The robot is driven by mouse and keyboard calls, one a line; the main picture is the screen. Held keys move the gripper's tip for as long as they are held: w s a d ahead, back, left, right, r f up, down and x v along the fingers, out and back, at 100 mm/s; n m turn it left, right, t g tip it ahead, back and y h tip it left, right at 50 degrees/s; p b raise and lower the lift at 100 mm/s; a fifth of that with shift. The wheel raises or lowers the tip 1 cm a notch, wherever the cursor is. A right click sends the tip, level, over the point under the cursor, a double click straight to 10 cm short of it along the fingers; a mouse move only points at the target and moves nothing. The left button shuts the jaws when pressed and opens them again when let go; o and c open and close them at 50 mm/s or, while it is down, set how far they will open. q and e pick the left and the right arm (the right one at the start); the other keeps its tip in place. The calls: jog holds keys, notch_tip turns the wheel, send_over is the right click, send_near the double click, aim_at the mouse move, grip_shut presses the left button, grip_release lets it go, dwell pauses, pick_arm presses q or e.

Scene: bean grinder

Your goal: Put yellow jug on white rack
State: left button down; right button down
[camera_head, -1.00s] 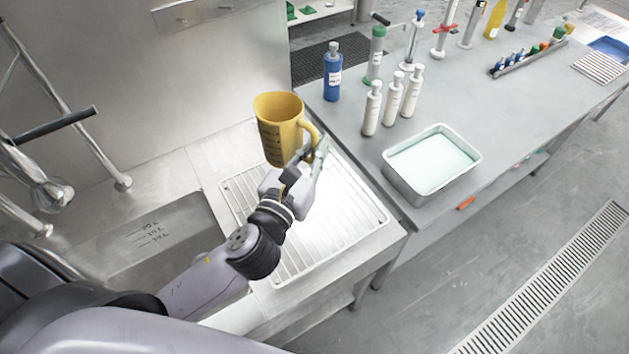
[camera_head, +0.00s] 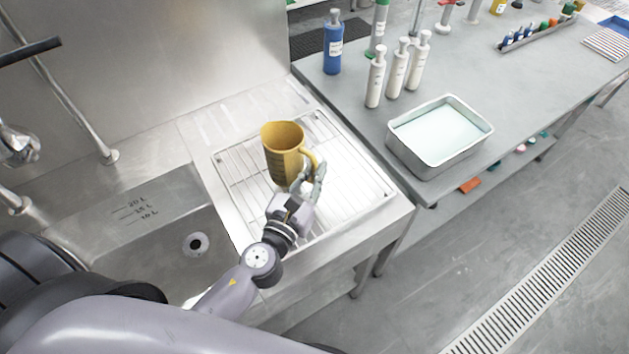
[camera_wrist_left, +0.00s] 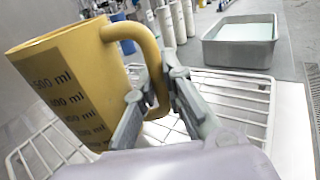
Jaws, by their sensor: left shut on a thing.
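The yellow jug (camera_head: 283,152) is upright over the white wire rack (camera_head: 350,190) in the head view. I cannot tell whether its base touches the rack. My left gripper (camera_head: 306,180) is shut on the jug's handle, on the jug's right side. In the left wrist view the fingers (camera_wrist_left: 160,108) close around the handle of the jug (camera_wrist_left: 75,85), whose dark volume marks face the camera. Wires of the rack (camera_wrist_left: 235,100) show behind and below. My right gripper is not in view.
A sink basin (camera_head: 150,225) lies left of the rack. A steel tray of pale liquid (camera_head: 400,160) stands on the grey bench to the right, near white bottles (camera_head: 396,75) and a blue bottle (camera_head: 333,50). The rack's right part is bare.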

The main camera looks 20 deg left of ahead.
pick_arm(q)
jog(key=shift+f, duration=0.8)
jog(key=shift+r, duration=0.1)
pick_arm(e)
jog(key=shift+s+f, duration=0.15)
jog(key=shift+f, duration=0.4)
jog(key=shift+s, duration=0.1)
pick_arm(q)
jog(key=shift+f+b, duration=0.2)
jog(key=shift+b, duration=0.15)
jog(key=c, duration=1.7)
grip_release()
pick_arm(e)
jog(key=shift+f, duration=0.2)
pick_arm(q)
jog(key=shift+r, duration=0.15)
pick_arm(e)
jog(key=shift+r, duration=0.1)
